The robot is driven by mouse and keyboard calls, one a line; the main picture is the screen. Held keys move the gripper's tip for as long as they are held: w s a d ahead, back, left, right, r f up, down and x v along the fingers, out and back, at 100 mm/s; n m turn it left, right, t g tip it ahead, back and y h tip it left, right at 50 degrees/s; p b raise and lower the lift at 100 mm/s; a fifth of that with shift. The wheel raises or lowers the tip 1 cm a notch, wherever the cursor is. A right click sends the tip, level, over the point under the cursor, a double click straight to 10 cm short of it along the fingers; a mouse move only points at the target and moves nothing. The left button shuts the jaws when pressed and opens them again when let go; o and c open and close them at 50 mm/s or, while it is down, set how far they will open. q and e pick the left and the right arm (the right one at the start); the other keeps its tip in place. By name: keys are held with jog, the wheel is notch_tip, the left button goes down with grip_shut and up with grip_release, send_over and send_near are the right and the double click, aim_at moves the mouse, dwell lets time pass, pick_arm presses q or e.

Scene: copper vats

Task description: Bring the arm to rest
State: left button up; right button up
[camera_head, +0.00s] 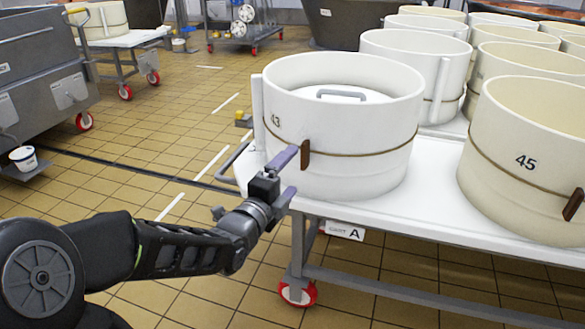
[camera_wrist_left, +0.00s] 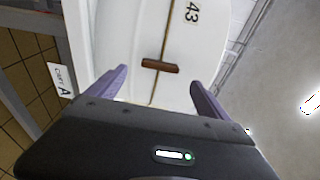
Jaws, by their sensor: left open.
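My left arm reaches in from the left in the head view. Its gripper (camera_head: 284,172) is open, with purple fingers close to the front of the white mould numbered 43 (camera_head: 350,165). In the left wrist view the open fingers (camera_wrist_left: 158,88) stand on either side of a brown toggle (camera_wrist_left: 160,66) on the mould's cord. Nothing shows between the fingers that they grip. The toggle also shows in the head view (camera_head: 305,153), just right of the fingertips. My right gripper is not in view.
Mould 43 holds a lid with a grey handle (camera_head: 342,95) and stands on a white cart (camera_head: 424,185) labelled A. Mould 45 (camera_head: 525,165) and several others share the cart area. A grey metal vat (camera_head: 40,70) is at left. Tiled floor (camera_head: 150,130) lies open between.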

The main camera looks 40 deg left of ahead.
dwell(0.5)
pick_arm(q)
jog(key=d+f+n+g+h, duration=0.1)
jog(key=d+f+n+g, duration=0.2)
jog(key=d+f+n, duration=0.5)
jog(key=d+f+n+g+h, duration=0.1)
jog(key=f+n+g+h, duration=0.15)
jog(key=f, duration=0.85)
jog(key=d+f+n+g, duration=0.3)
jog(key=d+f+n, duration=0.3)
jog(key=f, duration=0.4)
jog(key=s+d+f+n+g+h, duration=0.3)
jog(key=s+d+f+g, duration=0.5)
jog(key=s+d+f, duration=1.05)
notch_tip(320, 180, up, 35)
jog(key=s+m+h+p, duration=0.1)
jog(key=s+p, duration=0.1)
jog(key=p, duration=3.3)
jog(key=shift+s+d+r+m, duration=0.2)
jog(key=shift+s+d+m, duration=0.1)
jog(key=shift+m, duration=0.05)
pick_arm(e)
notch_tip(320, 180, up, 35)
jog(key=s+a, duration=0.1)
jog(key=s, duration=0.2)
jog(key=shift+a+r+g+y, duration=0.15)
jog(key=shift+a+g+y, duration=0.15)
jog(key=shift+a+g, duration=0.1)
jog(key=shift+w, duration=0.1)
